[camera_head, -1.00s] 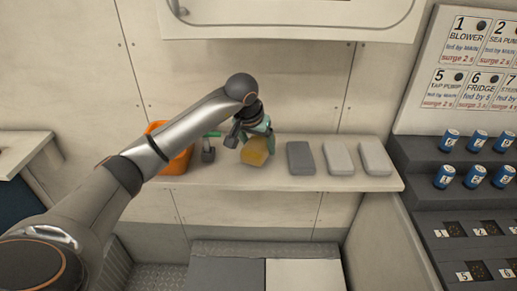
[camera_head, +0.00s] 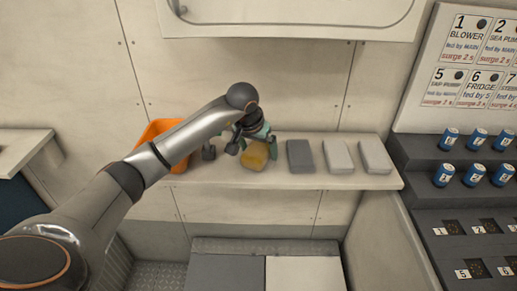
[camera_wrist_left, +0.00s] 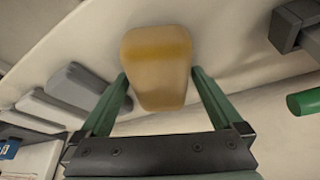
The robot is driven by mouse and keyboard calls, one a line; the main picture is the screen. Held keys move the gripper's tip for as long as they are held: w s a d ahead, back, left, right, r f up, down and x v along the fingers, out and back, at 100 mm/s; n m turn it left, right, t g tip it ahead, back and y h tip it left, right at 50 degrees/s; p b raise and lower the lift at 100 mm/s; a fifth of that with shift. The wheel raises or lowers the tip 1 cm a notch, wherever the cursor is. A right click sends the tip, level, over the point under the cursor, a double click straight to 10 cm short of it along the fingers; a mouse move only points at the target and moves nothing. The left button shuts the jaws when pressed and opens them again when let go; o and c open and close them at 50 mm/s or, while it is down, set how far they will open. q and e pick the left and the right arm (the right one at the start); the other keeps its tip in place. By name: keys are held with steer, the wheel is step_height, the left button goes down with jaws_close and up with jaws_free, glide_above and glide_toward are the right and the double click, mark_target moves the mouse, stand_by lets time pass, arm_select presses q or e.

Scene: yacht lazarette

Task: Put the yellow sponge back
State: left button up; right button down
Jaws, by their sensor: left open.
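The yellow sponge (camera_head: 254,157) lies on the pale shelf (camera_head: 230,179), between the orange bin and the grey block. My left gripper (camera_head: 254,148) is open above it, with one finger on each side. In the left wrist view the sponge (camera_wrist_left: 157,62) is between and beyond the tips of the open green fingers (camera_wrist_left: 158,76). My right gripper is in neither view.
An orange bin (camera_head: 158,129) stands left of the sponge, partly behind my arm. A grey fitting (camera_head: 209,153) is close to the gripper's left. A dark grey block (camera_head: 300,157) and two paler blocks (camera_head: 338,157) (camera_head: 375,157) lie to the right. Blue cans (camera_head: 444,175) stand on dark steps.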

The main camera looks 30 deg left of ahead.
arm_select(q)
steer(key=v, duration=1.2)
steer(key=s+d+f+n+g+h, duration=0.15)
steer(key=d+f+h, duration=0.25)
steer(key=d, duration=0.5)
steer(key=s+d+f+n+g+h, duration=0.15)
steer(key=d+f+h, duration=0.25)
steer(key=d, duration=0.4)
steer(key=s+d+r+n+t+h, duration=0.1)
steer(key=s+d+n+t+h, duration=0.1)
steer(key=d+n+h, duration=0.55)
steer(key=s+d+r+n+t+h, duration=0.2)
steer(key=s+d+n+t+h, duration=0.15)
steer(key=n, duration=0.75)
steer(key=a+f+n+t+y, duration=0.45)
steer(key=f+n+y, duration=0.2)
steer(key=n, duration=0.95)
steer(key=a+f+n+t+y, duration=0.45)
steer(key=f+n, duration=0.35)
steer(key=n, duration=0.8)
steer(key=s+a+f+n+g+y, duration=0.2)
steer(key=s+f+n+g+y, duration=0.3)
steer(key=s+f+n, duration=0.9)
step_height(320, 180, down, 4)
steer(key=shift+s+a+r+n+g, duration=0.25)
steer(key=shift+a+n+g, duration=0.1)
steer(key=shift+g, duration=0.5)
